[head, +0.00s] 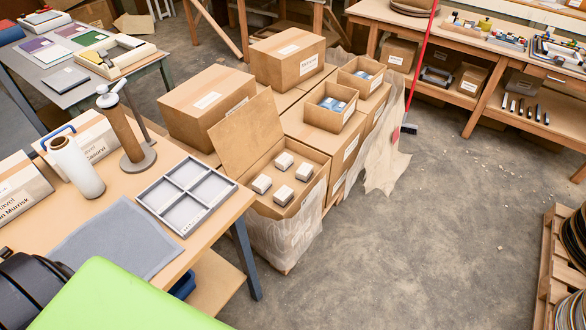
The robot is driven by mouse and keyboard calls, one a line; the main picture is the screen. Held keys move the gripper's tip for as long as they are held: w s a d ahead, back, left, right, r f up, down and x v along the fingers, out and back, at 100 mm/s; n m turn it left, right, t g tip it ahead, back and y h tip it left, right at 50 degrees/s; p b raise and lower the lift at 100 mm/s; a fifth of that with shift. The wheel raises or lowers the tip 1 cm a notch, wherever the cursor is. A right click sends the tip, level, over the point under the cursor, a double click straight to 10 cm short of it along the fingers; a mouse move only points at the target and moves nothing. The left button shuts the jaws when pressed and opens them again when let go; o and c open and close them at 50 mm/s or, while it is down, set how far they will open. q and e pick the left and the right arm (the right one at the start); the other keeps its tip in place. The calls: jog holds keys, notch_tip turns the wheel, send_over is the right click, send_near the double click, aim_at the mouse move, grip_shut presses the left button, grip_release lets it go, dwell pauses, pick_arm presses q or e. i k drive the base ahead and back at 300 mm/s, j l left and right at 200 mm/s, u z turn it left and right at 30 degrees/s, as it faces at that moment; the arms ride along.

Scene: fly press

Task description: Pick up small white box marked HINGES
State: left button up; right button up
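Several small white boxes stand apart from each other inside an open cardboard carton (311,206) near the middle of the head view. One is at the back (284,160), one at the left (261,183), one at the right (305,171) and one at the front (283,195). Their markings are too small to read, so I cannot tell which one says HINGES. The carton's flap (245,133) stands up at its back left. I can make out neither of my grippers in this view.
A wooden table (222,222) at the left holds a grey four-compartment tray (186,193), a grey mat (115,240) and a white roll (76,167). Closed cartons (206,103) stand behind the open carton. A green shape (130,300) covers the bottom left. Floor (410,230) at right is mostly clear.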

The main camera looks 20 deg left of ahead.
aim_at(284, 194)
jog(key=i+u, duration=0.4)
jog(key=i+l+u, duration=0.1)
jog(key=i+u, duration=0.25)
jog(key=i+l+u, duration=0.25)
jog(key=i+u, duration=0.15)
jog(key=i, duration=0.1)
